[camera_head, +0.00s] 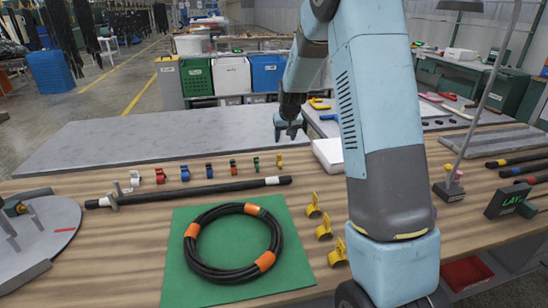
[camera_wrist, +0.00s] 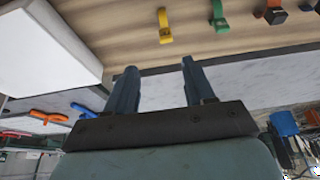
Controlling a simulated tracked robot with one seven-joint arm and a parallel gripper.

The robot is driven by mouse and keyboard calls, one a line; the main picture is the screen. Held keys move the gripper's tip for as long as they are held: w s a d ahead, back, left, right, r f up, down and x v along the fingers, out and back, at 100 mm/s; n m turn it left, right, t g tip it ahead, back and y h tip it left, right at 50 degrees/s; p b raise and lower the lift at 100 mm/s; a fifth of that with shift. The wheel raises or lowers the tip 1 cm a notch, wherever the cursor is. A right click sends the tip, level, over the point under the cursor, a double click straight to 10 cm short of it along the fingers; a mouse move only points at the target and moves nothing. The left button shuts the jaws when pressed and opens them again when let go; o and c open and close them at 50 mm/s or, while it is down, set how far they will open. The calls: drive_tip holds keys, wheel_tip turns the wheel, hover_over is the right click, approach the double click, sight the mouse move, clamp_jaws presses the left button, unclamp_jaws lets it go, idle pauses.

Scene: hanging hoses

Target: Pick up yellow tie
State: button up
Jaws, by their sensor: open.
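A small yellow tie (camera_head: 279,161) stands at the right end of a row of coloured ties on the wooden table, beside a green one (camera_head: 256,163). In the wrist view the yellow tie (camera_wrist: 165,26) shows at the top, beyond the fingertips, with the green tie (camera_wrist: 219,18) to its right. My gripper (camera_head: 288,130) hangs above the grey surface behind the row, apart from the yellow tie. In the wrist view its two fingers (camera_wrist: 158,68) are spread with nothing between them.
A black hose coil (camera_head: 208,268) with orange bands lies on a green mat (camera_head: 184,285). Three larger yellow clips, one of them here (camera_head: 324,228), stand right of the mat. A black rod (camera_head: 220,187) lies in front of the row. A white box (camera_head: 328,154) stands right of the yellow tie.

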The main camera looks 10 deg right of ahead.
hover_over(279, 157)
drive_tip(key=s, duration=0.1)
wheel_tip(279, 157, down, 7)
drive_tip(key=shift+d+r, duration=0.1)
drive_tip(key=shift+x, duration=3.2)
drive_tip(key=shift+s, duration=0.1)
clamp_jaws()
